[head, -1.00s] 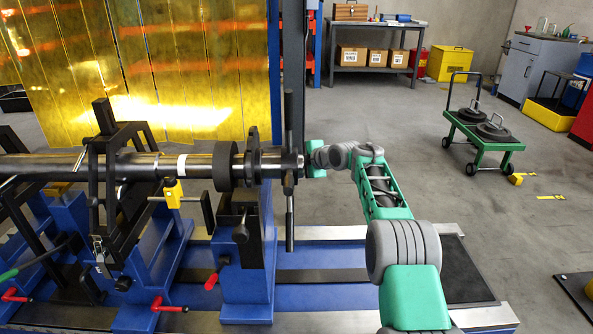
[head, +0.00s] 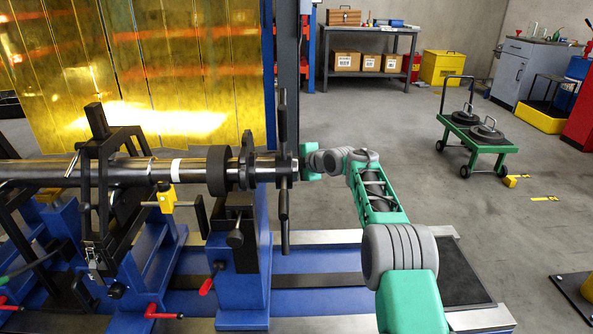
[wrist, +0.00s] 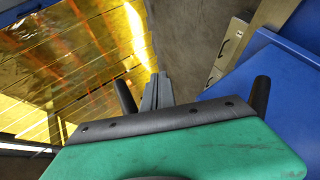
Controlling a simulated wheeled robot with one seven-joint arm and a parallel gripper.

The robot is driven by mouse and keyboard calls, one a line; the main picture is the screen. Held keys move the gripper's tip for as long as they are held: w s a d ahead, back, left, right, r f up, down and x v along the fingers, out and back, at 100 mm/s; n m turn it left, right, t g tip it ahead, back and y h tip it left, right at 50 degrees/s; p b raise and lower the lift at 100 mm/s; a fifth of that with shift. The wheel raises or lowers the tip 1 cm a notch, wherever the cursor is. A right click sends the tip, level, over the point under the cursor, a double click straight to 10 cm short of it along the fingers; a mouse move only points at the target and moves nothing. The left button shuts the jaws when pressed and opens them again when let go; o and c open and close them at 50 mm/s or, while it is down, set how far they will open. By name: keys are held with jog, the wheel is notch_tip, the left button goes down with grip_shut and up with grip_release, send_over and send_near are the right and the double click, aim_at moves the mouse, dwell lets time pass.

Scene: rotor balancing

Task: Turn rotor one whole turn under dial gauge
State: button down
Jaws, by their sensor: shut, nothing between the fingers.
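The rotor (head: 135,169) is a long dark steel shaft lying level across the left half of the head view, with black discs towards its right end. A black cross bar (head: 284,205) stands near upright at that end. My gripper (head: 305,167) is at the right of the bar's hub, close against it; contact cannot be told. In the wrist view its grey fingers (wrist: 155,91) are together and empty. Two dark round pegs (wrist: 262,96) stick out beyond its palm; what they belong to is unclear. I cannot clearly make out the dial gauge.
A blue pedestal (head: 243,275) and black clamp frames carry the shaft. A yellow screen (head: 150,60) stands behind.

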jog(key=s+d+f, duration=0.5)
jog(key=s+d, duration=0.1)
jog(key=s, duration=0.3)
jog(key=shift+f, duration=0.3)
jog(key=shift+r, duration=0.1)
